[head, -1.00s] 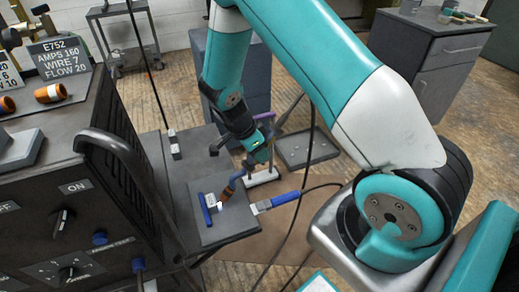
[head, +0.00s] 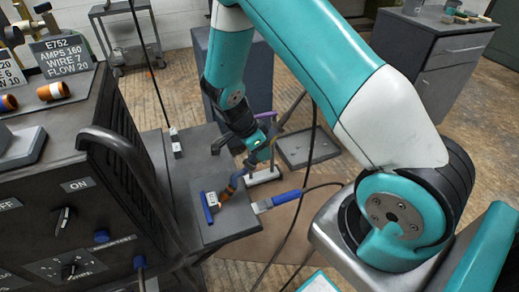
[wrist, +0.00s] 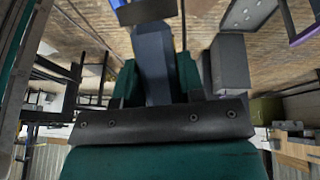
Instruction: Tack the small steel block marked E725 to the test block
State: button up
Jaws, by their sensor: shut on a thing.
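My gripper (head: 257,150) is shut on a welding torch with a dark blue-grey body and an orange-copper front (head: 229,190). The torch slants down to the left over the dark bench top. Its tip is close to a small grey steel block (head: 212,198) with a pale marked face; I cannot read the mark or tell whether the tip touches it. A blue bar (head: 206,208) stands right beside the block. I cannot clearly separate the test block from the dark plate (head: 235,219) under them. The wrist view shows the blue-grey torch body (wrist: 153,60) rising from my gripper.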

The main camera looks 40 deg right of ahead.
aim_at(280, 121)
jog(key=shift+s+d+r+p, duration=0.2)
jog(key=shift+d+r+p, duration=2.3)
jog(key=shift+d+r, duration=1.05)
